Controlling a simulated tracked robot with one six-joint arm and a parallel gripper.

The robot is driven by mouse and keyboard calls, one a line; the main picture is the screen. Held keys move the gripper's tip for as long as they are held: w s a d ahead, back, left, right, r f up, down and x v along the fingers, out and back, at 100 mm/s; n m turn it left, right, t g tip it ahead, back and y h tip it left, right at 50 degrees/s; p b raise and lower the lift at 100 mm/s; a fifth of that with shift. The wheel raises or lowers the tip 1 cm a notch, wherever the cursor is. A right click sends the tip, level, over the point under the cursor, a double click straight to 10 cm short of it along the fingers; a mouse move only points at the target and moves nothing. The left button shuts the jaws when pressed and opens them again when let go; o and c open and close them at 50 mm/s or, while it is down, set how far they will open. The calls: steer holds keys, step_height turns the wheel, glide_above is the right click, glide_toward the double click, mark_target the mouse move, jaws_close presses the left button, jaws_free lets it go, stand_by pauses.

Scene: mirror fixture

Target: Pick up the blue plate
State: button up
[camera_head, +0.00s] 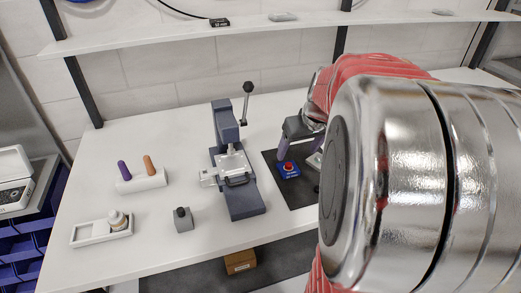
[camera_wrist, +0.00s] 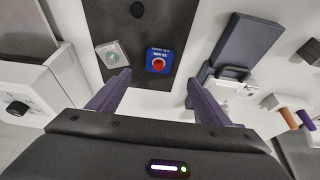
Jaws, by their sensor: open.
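The blue plate (camera_head: 288,172) is a small blue block with white lettering and a red round knob on top. It lies on a dark grey mat (camera_head: 300,198) on the white bench. It also shows in the wrist view (camera_wrist: 151,52), ahead of my gripper and between the lines of its two fingers. My gripper (camera_wrist: 157,84) is open and empty, with its purple fingers apart and the plate beyond the tips. In the head view my arm's silver and red links cover much of the right side and part of the mat.
A silver-grey plate (camera_wrist: 112,55) lies beside the blue one on the mat. A dark lever press (camera_head: 240,185) stands left of the mat. A white holder (camera_head: 142,181) with purple and orange pegs and a grey knobbed block (camera_head: 183,220) are farther left. A shelf (camera_head: 250,29) runs above.

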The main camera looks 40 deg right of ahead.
glide_above(290, 166)
steer(key=s, duration=0.2)
steer(key=f, duration=0.4)
steer(key=a+f, duration=0.1)
steer(key=f, duration=0.1)
steer(key=shift+s, duration=0.1)
steer(key=shift+f, duration=0.2)
steer(key=shift+d+x, duration=0.2)
steer(key=shift+x, duration=2.25)
steer(key=c, duration=1.3)
